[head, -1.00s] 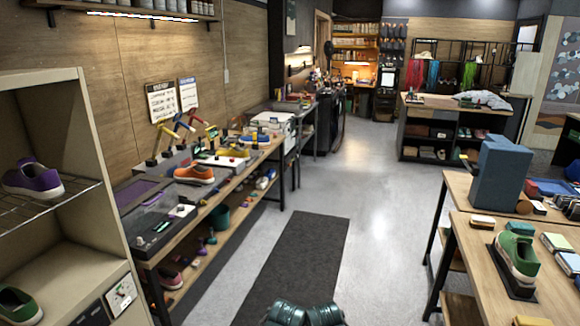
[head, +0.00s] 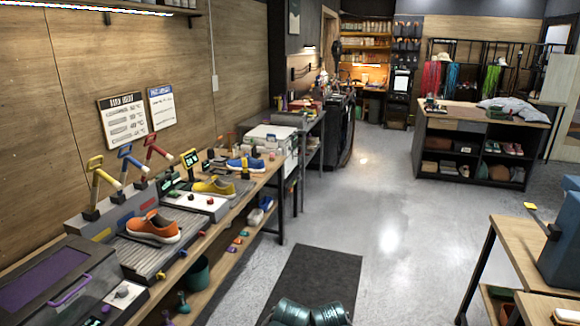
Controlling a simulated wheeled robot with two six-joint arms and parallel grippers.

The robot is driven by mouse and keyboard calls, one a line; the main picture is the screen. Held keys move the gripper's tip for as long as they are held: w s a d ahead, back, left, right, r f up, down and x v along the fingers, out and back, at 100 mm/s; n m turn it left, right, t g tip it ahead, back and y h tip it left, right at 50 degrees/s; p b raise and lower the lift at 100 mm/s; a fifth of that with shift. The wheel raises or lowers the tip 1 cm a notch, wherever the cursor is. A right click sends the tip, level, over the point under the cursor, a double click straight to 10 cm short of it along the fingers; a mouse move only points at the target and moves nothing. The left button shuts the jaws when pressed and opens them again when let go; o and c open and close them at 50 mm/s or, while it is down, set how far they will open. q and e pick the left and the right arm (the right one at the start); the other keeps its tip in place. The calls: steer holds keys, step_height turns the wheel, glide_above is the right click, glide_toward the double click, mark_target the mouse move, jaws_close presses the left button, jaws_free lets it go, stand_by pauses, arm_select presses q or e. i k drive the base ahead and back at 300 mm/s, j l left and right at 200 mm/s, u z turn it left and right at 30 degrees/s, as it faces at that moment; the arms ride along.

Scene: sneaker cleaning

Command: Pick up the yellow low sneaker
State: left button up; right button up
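The yellow low sneaker (head: 213,187) sits on the long workbench at the left, on a machine with a white front panel, with its pale sole down. An orange sneaker (head: 152,228) is nearer on the same bench, on a dark ribbed surface. A blue sneaker (head: 245,164) is just beyond the yellow one. Neither of my grippers shows in the head view; two dark green rounded parts, seemingly mine, show at the bottom edge, well apart from the sneaker.
The workbench (head: 243,200) runs along the left wall, with upright coloured levers (head: 97,185) behind the sneakers. A dark mat (head: 318,275) lies on the floor ahead. A wooden table (head: 530,255) stands at the right. The grey floor (head: 390,215) between is clear.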

mark_target(216, 187)
steer(key=i, duration=1.3)
steer(key=i+l+u, duration=0.1)
steer(key=i, duration=1.25)
steer(key=u, duration=1.2)
